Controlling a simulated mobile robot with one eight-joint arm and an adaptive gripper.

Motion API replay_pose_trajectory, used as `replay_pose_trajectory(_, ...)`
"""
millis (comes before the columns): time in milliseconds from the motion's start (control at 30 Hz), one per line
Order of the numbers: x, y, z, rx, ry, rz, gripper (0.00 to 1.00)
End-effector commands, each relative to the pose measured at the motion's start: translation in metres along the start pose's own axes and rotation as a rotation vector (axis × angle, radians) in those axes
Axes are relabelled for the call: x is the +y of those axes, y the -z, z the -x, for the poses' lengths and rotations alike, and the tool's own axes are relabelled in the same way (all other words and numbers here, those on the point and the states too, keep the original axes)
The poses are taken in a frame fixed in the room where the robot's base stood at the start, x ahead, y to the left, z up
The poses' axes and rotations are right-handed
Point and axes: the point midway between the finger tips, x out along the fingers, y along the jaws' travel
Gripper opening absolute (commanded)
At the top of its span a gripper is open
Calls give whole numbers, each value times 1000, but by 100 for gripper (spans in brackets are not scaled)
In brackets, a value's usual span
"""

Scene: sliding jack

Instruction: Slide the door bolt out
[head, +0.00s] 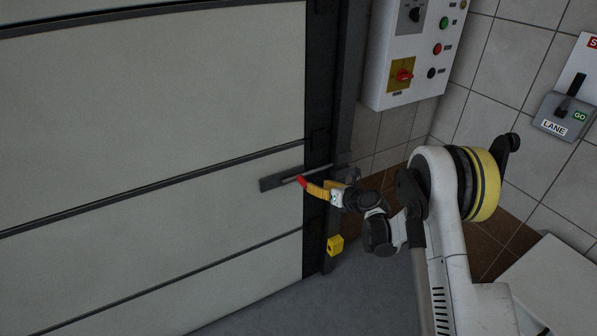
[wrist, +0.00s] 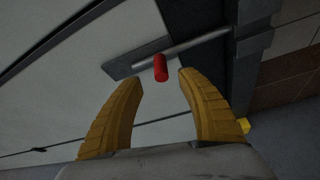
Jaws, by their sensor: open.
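The door bolt (wrist: 196,46) is a grey rod on a dark backing plate at the edge of the pale panelled door. Its red handle (wrist: 160,67) sticks out toward the camera, and it also shows in the head view (head: 302,181). The bolt's right end reaches the dark door frame (wrist: 253,42). My gripper (wrist: 153,84) has two yellow fingers, spread apart, one on each side of the handle's line. The handle shows between and just beyond the fingertips. I cannot tell whether the fingers touch it. In the head view my gripper (head: 310,186) partly hides the bolt.
The large panelled door (head: 150,90) fills the left. A control box (head: 415,50) with buttons and a red switch hangs on the tiled wall above my arm. A lane switch box (head: 563,117) is at the right. A yellow block (head: 335,245) sits low on the frame.

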Motion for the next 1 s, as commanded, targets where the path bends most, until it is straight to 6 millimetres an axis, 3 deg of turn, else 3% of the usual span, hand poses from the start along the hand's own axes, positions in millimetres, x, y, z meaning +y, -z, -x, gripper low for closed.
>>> replay_pose_trajectory(167, -1, 5, -17, -5, -4, -25, 46)
replay_pose_trajectory(600, -1, 5, -97, -4, -3, -21, 46)
replay_pose_trajectory(767, -1, 3, -108, -4, -2, -21, 46)
replay_pose_trajectory(1000, 0, 2, -110, -4, -2, -20, 46)
